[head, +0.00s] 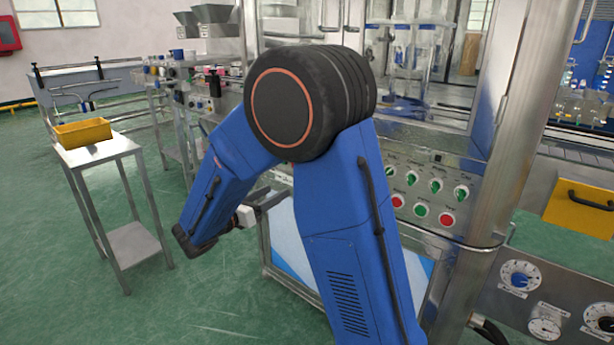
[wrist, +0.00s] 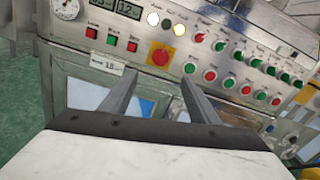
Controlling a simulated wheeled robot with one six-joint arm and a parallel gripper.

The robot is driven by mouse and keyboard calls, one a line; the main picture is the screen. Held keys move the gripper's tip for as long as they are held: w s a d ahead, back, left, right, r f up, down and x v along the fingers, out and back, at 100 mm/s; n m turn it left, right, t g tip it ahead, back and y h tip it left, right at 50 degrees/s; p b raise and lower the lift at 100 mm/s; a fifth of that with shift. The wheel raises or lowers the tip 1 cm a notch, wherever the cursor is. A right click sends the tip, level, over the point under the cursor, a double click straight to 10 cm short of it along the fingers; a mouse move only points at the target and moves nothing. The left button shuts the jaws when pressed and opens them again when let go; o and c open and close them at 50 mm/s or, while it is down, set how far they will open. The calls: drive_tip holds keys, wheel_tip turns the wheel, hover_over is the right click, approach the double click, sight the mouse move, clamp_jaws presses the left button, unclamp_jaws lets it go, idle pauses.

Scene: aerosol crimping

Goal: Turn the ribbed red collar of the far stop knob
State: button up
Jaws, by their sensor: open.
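A red stop knob (wrist: 160,55) on a yellow square plate sits on the steel control panel in the wrist view. Ribs on its collar are too small to make out. It is the only stop knob I can pick out, and I cannot tell whether others exist. My gripper (wrist: 155,77) is open and empty. Its two grey fingers point at the panel, with the knob just beyond and between the tips, apparently apart from them.
Green and red buttons (wrist: 190,67) crowd the panel right of the knob. A steel post (head: 505,130) stands right of my arm. A side table with a yellow bin (head: 82,133) stands left.

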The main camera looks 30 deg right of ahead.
drive_tip(key=x, duration=1.6)
drive_tip(key=shift+d, duration=0.25)
